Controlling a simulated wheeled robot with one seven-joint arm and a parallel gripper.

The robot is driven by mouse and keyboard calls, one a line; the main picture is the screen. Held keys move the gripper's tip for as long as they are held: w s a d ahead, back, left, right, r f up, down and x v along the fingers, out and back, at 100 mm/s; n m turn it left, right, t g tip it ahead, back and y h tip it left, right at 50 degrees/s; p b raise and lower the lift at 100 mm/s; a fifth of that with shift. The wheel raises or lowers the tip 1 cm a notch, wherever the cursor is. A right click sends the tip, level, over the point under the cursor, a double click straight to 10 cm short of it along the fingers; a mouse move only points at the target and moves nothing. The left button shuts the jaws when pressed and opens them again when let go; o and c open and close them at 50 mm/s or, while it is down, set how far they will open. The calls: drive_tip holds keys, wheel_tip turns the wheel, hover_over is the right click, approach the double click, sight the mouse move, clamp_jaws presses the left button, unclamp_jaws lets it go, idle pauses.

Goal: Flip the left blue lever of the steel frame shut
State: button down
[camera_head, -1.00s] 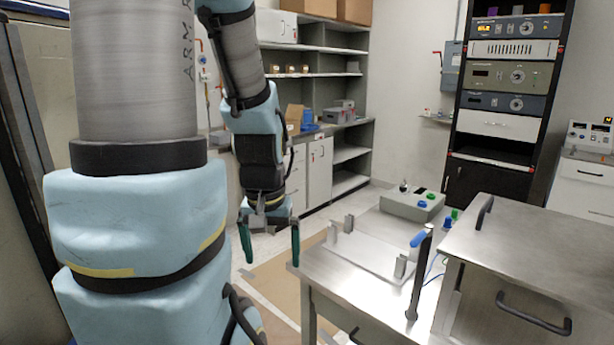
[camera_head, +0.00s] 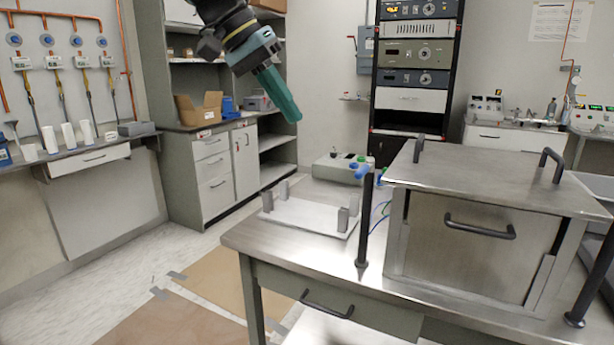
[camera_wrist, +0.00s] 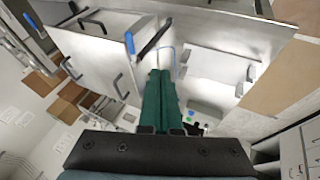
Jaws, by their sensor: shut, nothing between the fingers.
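The left blue lever (camera_head: 359,171) sits at the top of a black upright post (camera_head: 364,225) at the left front of the steel frame (camera_head: 470,240), a box-like body on the bench. In the wrist view the lever (camera_wrist: 129,43) shows as a blue handle just left of the fingertips. A second blue lever (camera_wrist: 33,19) is farther left there. My gripper (camera_head: 292,116) is in the air, up and left of the left lever. Its green fingers are together and empty, apart from the lever; they also fill the middle of the wrist view (camera_wrist: 163,72).
A low plate with small upright blocks (camera_head: 310,215) lies left of the post. A grey control box (camera_head: 335,168) stands behind it. Black handles (camera_head: 480,226) stick out from the frame's front and top. A second black post (camera_head: 597,280) stands at the right.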

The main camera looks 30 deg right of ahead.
sight(365, 171)
drive_tip(key=shift+s+d+r+m, duration=0.15)
drive_tip(key=shift+s+r+m, duration=0.2)
drive_tip(key=shift+r, duration=0.25)
drive_tip(key=shift+f, duration=0.15)
drive_tip(key=s+d+f+p, duration=0.3)
drive_tip(key=s+d+f, duration=0.2)
drive_tip(key=d+f, duration=0.2)
drive_tip(key=shift+d+f, duration=0.25)
drive_tip(key=shift+f, duration=0.75)
drive_tip(key=shift+s+n, duration=0.15)
drive_tip(key=shift+n, duration=0.3)
